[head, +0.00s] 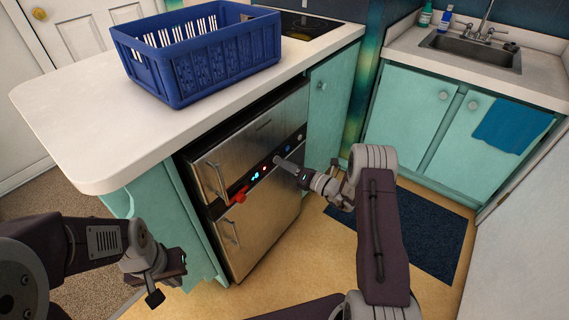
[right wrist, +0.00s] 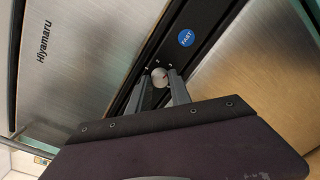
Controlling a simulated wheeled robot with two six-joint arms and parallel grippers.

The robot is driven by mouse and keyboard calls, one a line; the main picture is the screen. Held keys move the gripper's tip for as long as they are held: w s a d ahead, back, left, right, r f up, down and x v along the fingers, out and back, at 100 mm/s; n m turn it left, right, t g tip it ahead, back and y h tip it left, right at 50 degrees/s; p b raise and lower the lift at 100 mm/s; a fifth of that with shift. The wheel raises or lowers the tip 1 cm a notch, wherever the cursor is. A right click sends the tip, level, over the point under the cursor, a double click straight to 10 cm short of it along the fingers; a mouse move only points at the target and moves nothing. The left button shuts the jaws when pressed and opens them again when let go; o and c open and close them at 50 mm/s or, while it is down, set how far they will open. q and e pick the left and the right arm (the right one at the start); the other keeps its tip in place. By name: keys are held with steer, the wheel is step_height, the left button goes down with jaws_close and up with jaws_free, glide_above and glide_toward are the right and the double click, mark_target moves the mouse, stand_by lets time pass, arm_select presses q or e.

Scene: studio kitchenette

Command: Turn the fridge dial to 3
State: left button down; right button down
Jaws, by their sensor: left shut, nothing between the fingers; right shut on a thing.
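The fridge (head: 262,225) is a steel two-door unit under the counter, with a dark control strip between its doors. In the right wrist view the dial (right wrist: 159,77) is a small round silver knob on that strip (right wrist: 203,22), with small pale marks around it. I cannot read the numbers or the setting. My right gripper (head: 279,161) reaches the strip, and its fingers (right wrist: 158,84) are shut on the dial from both sides. In the head view the gripper hides the dial. My left gripper (head: 168,277) is shut and empty, low in front of the counter's left end.
The strip also has a round blue FAST button (right wrist: 186,38), small lights (head: 255,176) and a red part (head: 238,196). A blue basket (head: 205,65) stands on the white counter (head: 75,130). A dark mat (head: 435,235) lies on the floor by the sink cabinets.

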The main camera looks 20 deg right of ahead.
steer(key=c, duration=1.2)
jaws_free()
steer(key=shift+o, duration=0.2)
steer(key=p+v, duration=0.2)
steer(key=v, duration=0.7)
steer(key=shift+p, duration=0.35)
